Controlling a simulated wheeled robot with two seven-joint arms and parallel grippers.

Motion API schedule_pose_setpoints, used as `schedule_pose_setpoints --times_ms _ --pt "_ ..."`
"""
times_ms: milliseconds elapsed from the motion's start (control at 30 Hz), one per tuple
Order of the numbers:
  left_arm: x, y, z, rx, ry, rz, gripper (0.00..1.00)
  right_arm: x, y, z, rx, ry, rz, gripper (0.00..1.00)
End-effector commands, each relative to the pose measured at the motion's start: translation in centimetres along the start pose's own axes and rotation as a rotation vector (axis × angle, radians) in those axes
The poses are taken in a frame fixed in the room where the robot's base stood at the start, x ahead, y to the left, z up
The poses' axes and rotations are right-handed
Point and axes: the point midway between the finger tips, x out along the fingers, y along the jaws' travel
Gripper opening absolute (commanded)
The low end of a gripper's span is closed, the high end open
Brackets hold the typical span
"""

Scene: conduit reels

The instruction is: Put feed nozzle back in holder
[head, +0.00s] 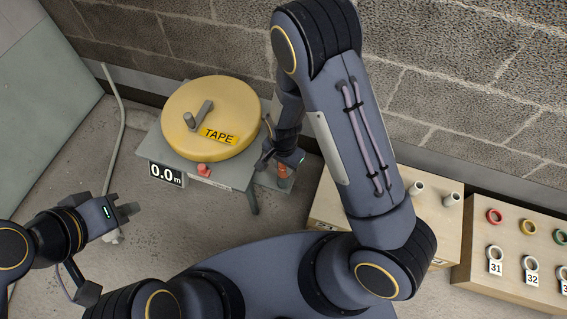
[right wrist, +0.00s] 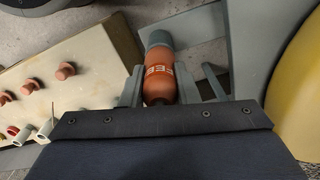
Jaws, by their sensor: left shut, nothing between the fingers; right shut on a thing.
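The orange feed nozzle (head: 283,180) is beside the right side of the reel stand, mostly hidden by my gripper in the head view. In the right wrist view the nozzle (right wrist: 159,82) shows white lettering and a grey far end (right wrist: 157,39). My right gripper (head: 277,164) is shut on it, with a finger on each side. A grey bracket (right wrist: 205,68) lies close beside the nozzle; I cannot tell whether the nozzle is seated in a holder there. My left gripper (head: 130,211) is shut and empty, left of the stand and above the floor.
The yellow TAPE reel (head: 205,110) with a crank sits on a grey stand (head: 236,174) with a red button and a 0.0 m display (head: 166,174). A pale bent conduit (head: 122,125) is at left. Wooden boxes (head: 440,225) with pegs and coloured rings stand at right.

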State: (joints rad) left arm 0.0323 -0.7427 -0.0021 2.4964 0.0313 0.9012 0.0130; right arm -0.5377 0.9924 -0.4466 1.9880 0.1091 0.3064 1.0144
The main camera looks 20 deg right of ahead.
Motion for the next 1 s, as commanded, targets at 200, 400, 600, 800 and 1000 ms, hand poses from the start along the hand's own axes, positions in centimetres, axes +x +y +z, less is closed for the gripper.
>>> schedule_pose_setpoints --times_ms 200,400,600,800,1000 --pt "0.43 -0.2 0.22 0.0 0.0 0.0 0.0 0.67 0.0 0.0 0.0 0.0 0.0 0.04" --pt "0.34 -0.16 0.17 0.0 0.0 0.0 0.0 0.55 -0.01 0.0 0.0 0.0 0.0 0.04" --pt "0.34 -0.15 0.17 0.0 0.0 0.0 0.0 0.55 -0.01 0.0 -0.001 0.0 0.0 0.51" --pt "0.34 -0.16 0.17 0.0 0.0 0.0 0.0 0.55 0.0 0.0 0.0 0.0 0.0 0.53" --pt "0.34 -0.16 0.17 0.0 0.0 0.0 0.0 0.56 0.01 0.0 -0.001 0.0 0.0 0.75"
